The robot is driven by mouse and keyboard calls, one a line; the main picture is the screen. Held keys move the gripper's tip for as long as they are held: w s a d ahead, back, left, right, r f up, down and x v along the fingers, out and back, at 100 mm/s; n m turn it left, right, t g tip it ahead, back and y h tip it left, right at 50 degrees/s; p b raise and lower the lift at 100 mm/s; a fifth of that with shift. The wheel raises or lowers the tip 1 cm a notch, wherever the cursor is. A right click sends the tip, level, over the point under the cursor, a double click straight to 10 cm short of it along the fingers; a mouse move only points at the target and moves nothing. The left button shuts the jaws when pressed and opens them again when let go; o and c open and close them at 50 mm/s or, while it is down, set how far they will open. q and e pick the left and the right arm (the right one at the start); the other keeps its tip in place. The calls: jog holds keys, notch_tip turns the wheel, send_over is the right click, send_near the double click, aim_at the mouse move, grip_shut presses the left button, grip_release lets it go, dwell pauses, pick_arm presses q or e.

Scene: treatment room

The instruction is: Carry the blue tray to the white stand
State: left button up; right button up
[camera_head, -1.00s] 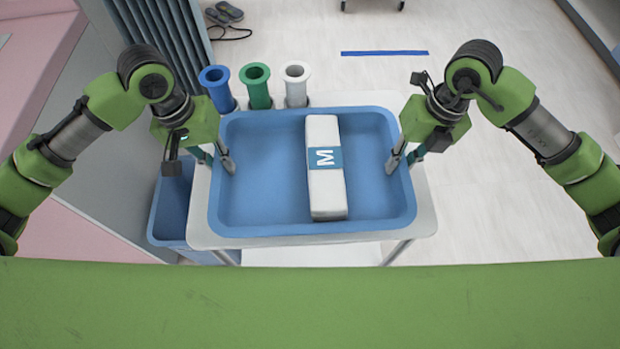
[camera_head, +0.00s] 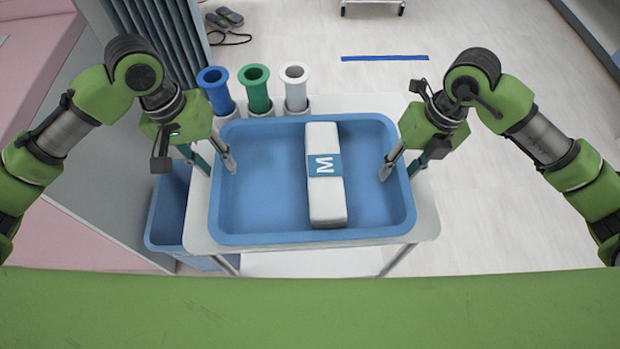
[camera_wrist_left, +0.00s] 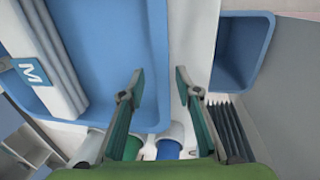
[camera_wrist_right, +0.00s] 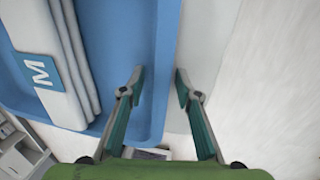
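The blue tray (camera_head: 263,239) lies flat on a white cart (camera_head: 428,215). A white package (camera_head: 325,205) with a blue label marked M lies in it, right of centre. My left gripper (camera_head: 217,165) is at the tray's left rim, one finger inside and one outside. In the left wrist view its fingers (camera_wrist_left: 159,76) are apart on either side of the rim. My right gripper (camera_head: 398,170) is likewise at the right rim; the right wrist view shows its fingers (camera_wrist_right: 159,76) apart. I cannot tell which thing is the white stand.
Blue (camera_head: 216,90), green (camera_head: 256,88) and white (camera_head: 296,86) tubes stand behind the tray. A blue bin (camera_head: 168,215) is left of the cart. A white wheeled piece (camera_head: 372,4) shows at the top edge. The floor at right is clear, with a blue strip (camera_head: 385,58).

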jog(key=shift+r, duration=0.25)
pick_arm(q)
notch_tip(320, 180, up, 9)
jog(key=a, duration=0.1)
jog(key=shift+a, duration=0.25)
pick_arm(e)
notch_tip(320, 180, up, 11)
jog(key=d, duration=0.2)
jog(key=shift+r, duration=0.2)
pick_arm(q)
jog(key=shift+s, duration=0.1)
pick_arm(e)
jog(key=shift+w+d, duration=0.1)
